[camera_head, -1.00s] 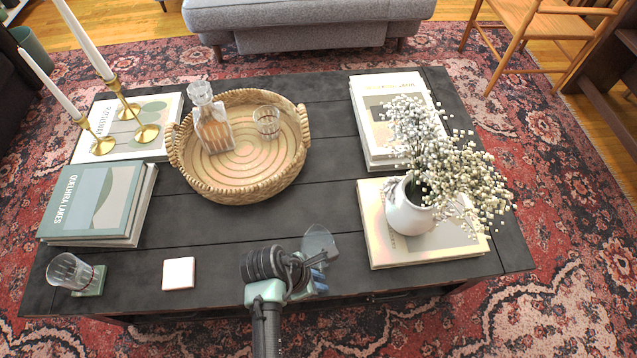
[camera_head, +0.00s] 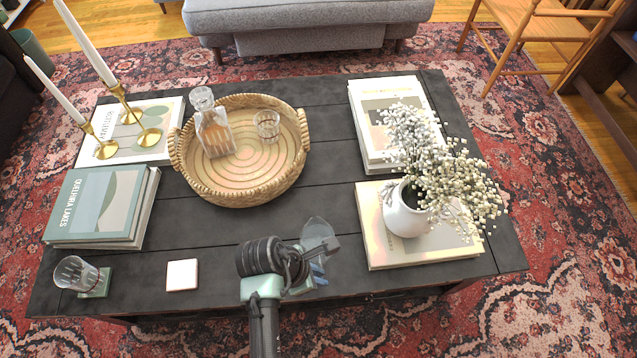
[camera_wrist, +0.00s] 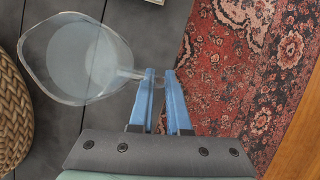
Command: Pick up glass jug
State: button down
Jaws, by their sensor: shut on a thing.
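The glass jug (camera_head: 317,231) is clear and shows just beyond my gripper (camera_head: 319,266), near the front edge of the dark table. In the wrist view the jug (camera_wrist: 84,58) is seen from above, with its handle reaching right to my gripper (camera_wrist: 161,80). The blue fingers are shut on the handle. The jug looks tilted in the head view and seems to be off the tabletop, though the gap under it is hard to see. My wrist hides part of the jug's lower side in the head view.
A woven tray (camera_head: 240,200) holds a decanter (camera_head: 214,135) and a tumbler (camera_head: 267,124). A white flower vase (camera_head: 403,215) stands on books at right. A glass (camera_head: 75,273) and a white coaster (camera_head: 182,275) are front left. The table middle is clear.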

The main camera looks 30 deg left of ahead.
aim_at(320, 271)
jog(key=shift+w+r+p, duration=0.1)
jog(key=shift+r+p, duration=0.65)
jog(key=shift+r, duration=1.5)
jog(key=shift+r, duration=0.1)
